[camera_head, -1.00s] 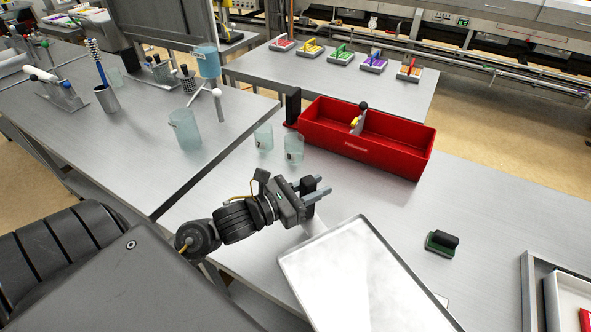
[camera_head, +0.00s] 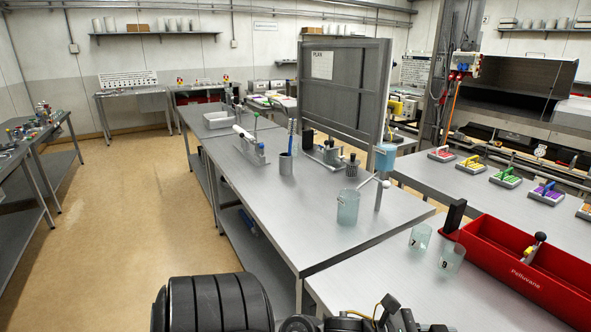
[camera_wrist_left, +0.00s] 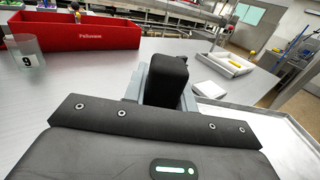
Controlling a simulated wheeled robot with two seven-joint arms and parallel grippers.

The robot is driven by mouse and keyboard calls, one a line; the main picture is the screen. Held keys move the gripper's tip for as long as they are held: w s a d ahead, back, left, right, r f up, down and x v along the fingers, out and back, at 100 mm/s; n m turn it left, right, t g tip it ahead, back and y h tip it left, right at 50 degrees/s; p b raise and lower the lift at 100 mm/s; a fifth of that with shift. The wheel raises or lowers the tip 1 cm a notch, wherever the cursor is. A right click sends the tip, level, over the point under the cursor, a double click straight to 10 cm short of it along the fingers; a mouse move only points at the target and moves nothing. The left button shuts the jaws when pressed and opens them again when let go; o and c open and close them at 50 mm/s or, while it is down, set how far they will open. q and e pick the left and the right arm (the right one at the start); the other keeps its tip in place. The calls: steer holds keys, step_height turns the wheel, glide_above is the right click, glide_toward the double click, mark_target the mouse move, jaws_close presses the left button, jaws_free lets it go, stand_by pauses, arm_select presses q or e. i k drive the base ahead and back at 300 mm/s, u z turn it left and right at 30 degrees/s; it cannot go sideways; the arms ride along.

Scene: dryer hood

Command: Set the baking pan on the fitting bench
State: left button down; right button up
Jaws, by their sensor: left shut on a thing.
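The baking pan (camera_wrist_left: 280,135), a flat light-grey sheet with a raised rim, shows at the right of the left wrist view. It is outside the current head view. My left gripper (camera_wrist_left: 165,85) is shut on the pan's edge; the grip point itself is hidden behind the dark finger. Only the top of this gripper's wrist shows at the bottom edge of the head view. My right gripper is in neither view. Steel benches show in the head view: a long bench (camera_head: 240,180) at centre and a nearer bench (camera_head: 350,285) at lower right. I cannot tell which is the fitting bench.
A red tray (camera_head: 500,268) and two glass beakers (camera_head: 420,237) stand on the nearer bench. The long bench holds a larger beaker (camera_head: 348,207), a cup with a brush (camera_head: 286,164) and racks. A grey board (camera_head: 343,88) stands behind. Floor (camera_head: 130,235) is open at left.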

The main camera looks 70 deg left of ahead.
mark_target(294, 201)
steer(key=z, duration=1.75)
steer(key=k, duration=2.45)
steer(key=u, duration=1.95)
steer(key=i, duration=1)
